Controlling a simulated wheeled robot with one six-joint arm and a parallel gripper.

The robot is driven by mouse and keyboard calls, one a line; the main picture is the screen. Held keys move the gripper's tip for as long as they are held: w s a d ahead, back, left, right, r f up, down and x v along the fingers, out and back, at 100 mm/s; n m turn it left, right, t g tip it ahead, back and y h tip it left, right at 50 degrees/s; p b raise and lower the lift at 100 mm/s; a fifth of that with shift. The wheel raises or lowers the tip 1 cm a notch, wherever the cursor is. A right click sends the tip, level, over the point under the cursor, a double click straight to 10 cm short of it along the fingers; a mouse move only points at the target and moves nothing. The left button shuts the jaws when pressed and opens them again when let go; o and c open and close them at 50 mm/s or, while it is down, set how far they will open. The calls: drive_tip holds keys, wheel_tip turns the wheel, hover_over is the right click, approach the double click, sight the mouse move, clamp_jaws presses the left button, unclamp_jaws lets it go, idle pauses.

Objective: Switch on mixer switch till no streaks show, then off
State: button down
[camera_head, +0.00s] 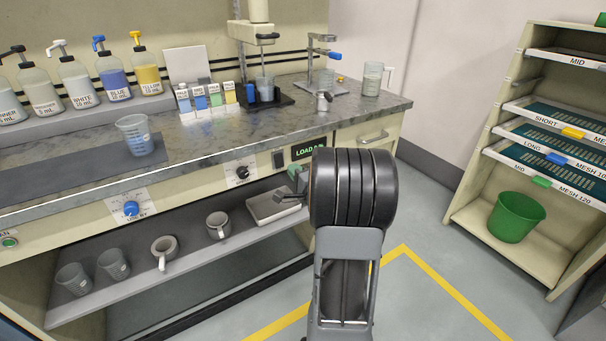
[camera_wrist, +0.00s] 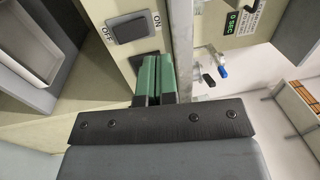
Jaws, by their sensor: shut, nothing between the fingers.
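The mixer switch (camera_wrist: 130,27) is a dark rocker on the bench's front panel, with OFF and ON labels at its two ends in the wrist view. In the head view the switch (camera_head: 278,160) is small, beside the green-lit display (camera_head: 308,149). Which side is pressed I cannot tell. My gripper (camera_wrist: 154,80) is shut and empty. Its green fingertips are close to the panel near the switch; contact is not clear. The mixer (camera_head: 254,33) stands on the bench with a beaker (camera_head: 265,84) under it. Streaks in the beaker are too small to make out.
A dial (camera_head: 242,172) is left of the switch. Pump bottles (camera_head: 115,83), a measuring beaker (camera_head: 135,137) and small labelled packs stand on the bench. Mugs and a tray (camera_head: 273,205) sit on the shelf below. A rack with a green bucket (camera_head: 514,217) is at right.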

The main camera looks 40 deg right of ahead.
drive_tip(key=shift+s+a+r+p, duration=0.1)
drive_tip(key=shift+s+r, duration=0.05)
drive_tip(key=shift+s, duration=0.6)
drive_tip(key=shift+s+a+r+p, duration=0.1)
drive_tip(key=shift+s+a, duration=0.05)
drive_tip(key=shift+s, duration=0.65)
drive_tip(key=shift+s+a+r+p, duration=0.1)
drive_tip(key=shift+s+r, duration=0.05)
drive_tip(key=shift+s, duration=0.6)
drive_tip(key=s+d+f+n+g+h, duration=0.3)
drive_tip(key=d+f+n+g, duration=0.1)
drive_tip(key=f+g, duration=0.4)
drive_tip(key=s+a+r+n+g+y+p, duration=0.3)
drive_tip(key=a+r+n+p, duration=0.5)
drive_tip(key=a+r+p, duration=0.3)
drive_tip(key=s+a+r+n+g+y+p, duration=0.3)
drive_tip(key=s+a+r+n+p, duration=0.3)
drive_tip(key=a+r+p, duration=0.5)
drive_tip(key=a+r+n+g, duration=0.1)
drive_tip(key=a+r, duration=0.5)
drive_tip(key=a, duration=0.2)
drive_tip(key=shift+s+n+g, duration=0.3)
drive_tip(key=shift+n, duration=0.1)
